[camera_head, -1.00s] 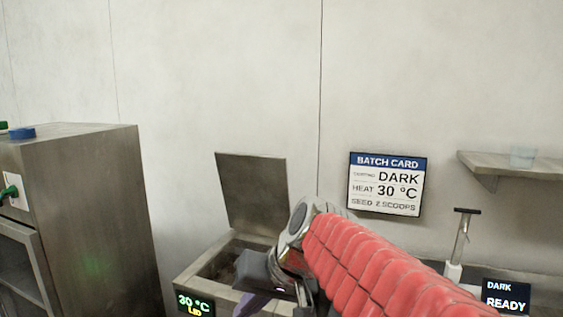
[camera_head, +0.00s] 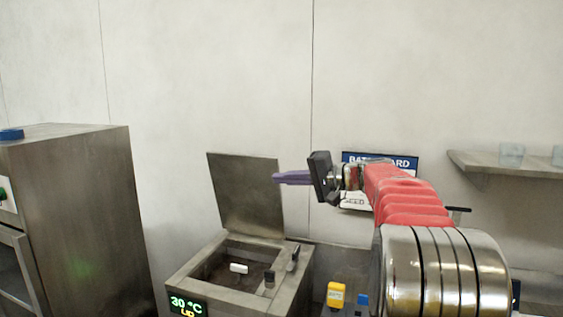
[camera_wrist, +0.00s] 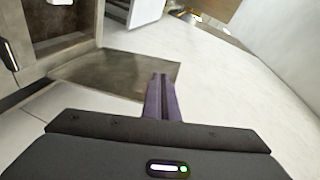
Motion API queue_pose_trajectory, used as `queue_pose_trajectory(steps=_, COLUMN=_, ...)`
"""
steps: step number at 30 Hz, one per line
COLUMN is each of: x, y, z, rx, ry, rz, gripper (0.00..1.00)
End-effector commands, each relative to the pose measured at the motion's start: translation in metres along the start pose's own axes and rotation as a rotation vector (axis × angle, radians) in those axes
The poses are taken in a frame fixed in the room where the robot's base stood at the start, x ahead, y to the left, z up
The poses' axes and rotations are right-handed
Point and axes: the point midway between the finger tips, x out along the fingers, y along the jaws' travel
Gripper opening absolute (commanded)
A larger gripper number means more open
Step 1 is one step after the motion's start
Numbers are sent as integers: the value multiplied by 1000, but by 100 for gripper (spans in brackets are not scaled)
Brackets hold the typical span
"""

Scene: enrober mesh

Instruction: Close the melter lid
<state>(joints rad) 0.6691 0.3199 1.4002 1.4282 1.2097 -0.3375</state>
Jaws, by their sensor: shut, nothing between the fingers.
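The melter (camera_head: 282,303) is a steel box with an open top, and its display reads 30 °C. Its lid (camera_head: 245,195) is a flat steel plate that stands up, leaning back towards the wall, behind the opening. A small white piece (camera_head: 239,268) lies in the dark well. My gripper (camera_head: 276,178) has purple fingers that are shut and empty. In the head view they point left, at the lid's upper right edge; I cannot tell whether they touch it. In the wrist view the fingers (camera_wrist: 159,82) show in front of the grey lid plate (camera_wrist: 120,74).
A steel cabinet (camera_head: 80,215) stands at the left. A batch card (camera_head: 352,158) on the wall is partly hidden by my arm. A shelf (camera_head: 500,163) with cups is at the right. A yellow item (camera_head: 336,295) and a blue one sit right of the melter.

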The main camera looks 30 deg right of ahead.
Motion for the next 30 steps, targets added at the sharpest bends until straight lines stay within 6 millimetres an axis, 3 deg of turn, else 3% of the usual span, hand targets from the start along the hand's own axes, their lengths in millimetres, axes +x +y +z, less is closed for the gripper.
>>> queue_pose_trajectory(steps=1, x=-7, y=5, z=-24, rx=12, ry=30, rz=-36, gripper=0)
queue_pose_trajectory(steps=3, x=-18, y=6, z=-51, rx=20, ry=67, rz=-90, gripper=0)
queue_pose_trajectory(steps=6, x=-34, y=8, z=-83, rx=27, ry=113, rz=-156, gripper=0)
queue_pose_trajectory(steps=10, x=-49, y=10, z=-109, rx=29, ry=153, rz=-212, gripper=0)
queue_pose_trajectory(steps=23, x=-54, y=10, z=-117, rx=29, ry=165, rz=-231, gripper=0)
queue_pose_trajectory(steps=30, x=-40, y=7, z=-118, rx=28, ry=163, rz=-231, gripper=0)
